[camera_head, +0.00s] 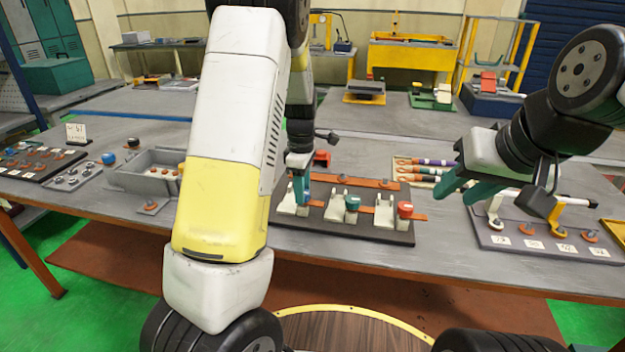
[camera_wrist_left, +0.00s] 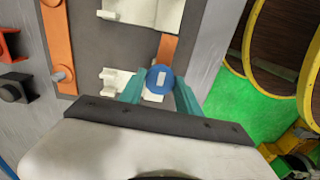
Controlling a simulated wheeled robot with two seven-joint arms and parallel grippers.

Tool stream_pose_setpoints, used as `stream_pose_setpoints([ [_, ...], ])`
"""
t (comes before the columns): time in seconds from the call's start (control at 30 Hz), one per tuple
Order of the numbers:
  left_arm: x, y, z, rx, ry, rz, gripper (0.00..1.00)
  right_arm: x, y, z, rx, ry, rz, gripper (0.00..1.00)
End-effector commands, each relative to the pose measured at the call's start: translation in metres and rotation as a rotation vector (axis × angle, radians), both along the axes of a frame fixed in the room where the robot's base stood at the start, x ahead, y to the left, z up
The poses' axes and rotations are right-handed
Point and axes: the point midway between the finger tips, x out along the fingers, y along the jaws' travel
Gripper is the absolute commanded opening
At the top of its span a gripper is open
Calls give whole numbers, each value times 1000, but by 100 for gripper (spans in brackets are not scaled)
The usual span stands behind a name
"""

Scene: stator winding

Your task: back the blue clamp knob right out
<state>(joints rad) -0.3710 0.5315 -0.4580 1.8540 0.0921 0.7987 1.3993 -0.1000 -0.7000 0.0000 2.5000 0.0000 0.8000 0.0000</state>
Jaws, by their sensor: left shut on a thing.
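The blue clamp knob (camera_wrist_left: 159,79) sits between the teal fingers of my left gripper (camera_wrist_left: 160,92) in the left wrist view. The fingers are shut on its sides, and a pale slot shows on its round top. In the head view my left gripper (camera_head: 301,188) points down at the left clamp of the dark fixture board (camera_head: 340,232), and its fingers largely hide the knob. White clamp blocks and orange bars (camera_head: 355,182) lie on the board. My right gripper (camera_head: 468,188) hangs open and empty above the table at right.
A green knob (camera_head: 352,203) and a red knob (camera_head: 404,209) stand on the neighbouring clamps. A grey bin (camera_head: 145,172) is at left. A labelled board (camera_head: 510,240) with small parts lies at right, under my right gripper. Colored-handled tools (camera_head: 425,162) lie behind.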

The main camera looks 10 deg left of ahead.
Motion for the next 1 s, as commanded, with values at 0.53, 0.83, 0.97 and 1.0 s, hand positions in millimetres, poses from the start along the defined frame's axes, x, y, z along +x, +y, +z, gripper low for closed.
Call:
stream_pose_setpoints([
  [0.53, -2, -1, -3, 1, 7, 8, 57, 0, 0, 0, 0, 0, 0, 36],
  [0.83, -1, 0, -1, 0, 3, 8, 61, 0, 0, 0, 0, 0, 0, 36],
  [0.97, 0, -1, 8, -1, -1, 7, 61, 0, 0, 0, 0, 0, 0, 36],
  [1.0, 0, -1, 14, -1, -2, 7, 61, 0, 0, 0, 0, 0, 0, 36],
])
